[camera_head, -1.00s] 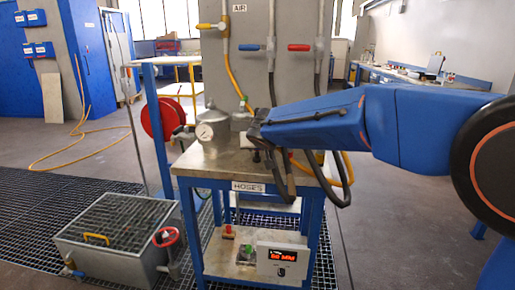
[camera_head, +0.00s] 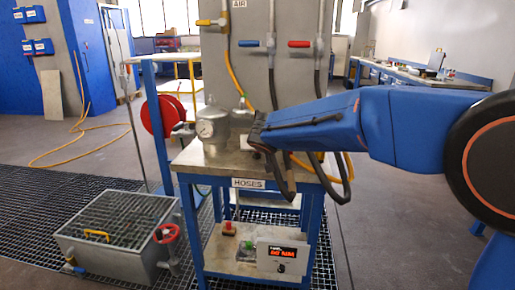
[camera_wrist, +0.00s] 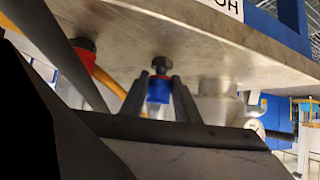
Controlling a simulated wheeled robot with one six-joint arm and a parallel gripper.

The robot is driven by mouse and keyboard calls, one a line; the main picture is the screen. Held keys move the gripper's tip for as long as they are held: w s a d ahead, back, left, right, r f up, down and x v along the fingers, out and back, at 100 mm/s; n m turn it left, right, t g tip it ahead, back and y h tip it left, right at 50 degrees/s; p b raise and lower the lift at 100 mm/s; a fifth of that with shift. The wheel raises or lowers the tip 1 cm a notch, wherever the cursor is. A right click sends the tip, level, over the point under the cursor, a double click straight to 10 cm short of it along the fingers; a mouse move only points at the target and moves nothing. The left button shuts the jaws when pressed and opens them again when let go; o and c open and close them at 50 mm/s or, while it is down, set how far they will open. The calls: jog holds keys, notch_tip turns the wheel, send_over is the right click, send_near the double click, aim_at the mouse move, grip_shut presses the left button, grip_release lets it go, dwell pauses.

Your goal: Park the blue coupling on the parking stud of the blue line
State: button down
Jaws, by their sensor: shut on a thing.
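In the wrist view, which looks upside down, my gripper (camera_wrist: 166,92) has its two grey fingers on either side of the blue coupling (camera_wrist: 159,91). It is shut on the coupling. A dark round-headed piece (camera_wrist: 161,66) stands at the coupling's end, close to the metal bench top; I cannot tell whether it is a stud or part of the coupling. In the head view my dark wrist (camera_head: 282,175) hangs over the front of the bench and hides the coupling. The parking stud of the blue line cannot be made out for certain.
A red coupling (camera_wrist: 85,57) sits beside the blue one. The HOSES bench (camera_head: 200,163) carries a metal vessel with a gauge (camera_head: 206,129). Blue (camera_head: 249,43) and red (camera_head: 299,44) valve handles are on the panel behind. A grey tank (camera_head: 117,245) stands on the floor at left.

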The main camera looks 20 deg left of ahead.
jog(key=shift+f, duration=0.8)
jog(key=c, duration=1.3)
grip_release()
jog(key=v, duration=1.7)
jog(key=shift+s+d, duration=0.15)
jog(key=s+d+f+m+g+h, duration=0.1)
jog(key=d+f+m+h, duration=0.1)
jog(key=d, duration=1.6)
jog(key=s+d+f+m+h, duration=0.1)
jog(key=s+d+f+h, duration=0.15)
jog(key=d, duration=1.55)
jog(key=s+d+f+m+g+h, duration=0.15)
jog(key=s+d+f, duration=0.25)
jog(key=s+d, duration=0.65)
jog(key=s+d+f, duration=0.2)
jog(key=s, duration=0.2)
jog(key=s+d+f+g, duration=0.1)
jog(key=s+d+f, duration=0.2)
jog(key=s, duration=0.1)
jog(key=s+d+f+m+g, duration=0.1)
jog(key=s+d+f, duration=0.2)
jog(key=s, duration=0.1)
jog(key=shift+s+f+g+y, duration=0.15)
jog(key=shift+s+g+y, duration=0.1)
jog(key=shift+s+y, duration=0.15)
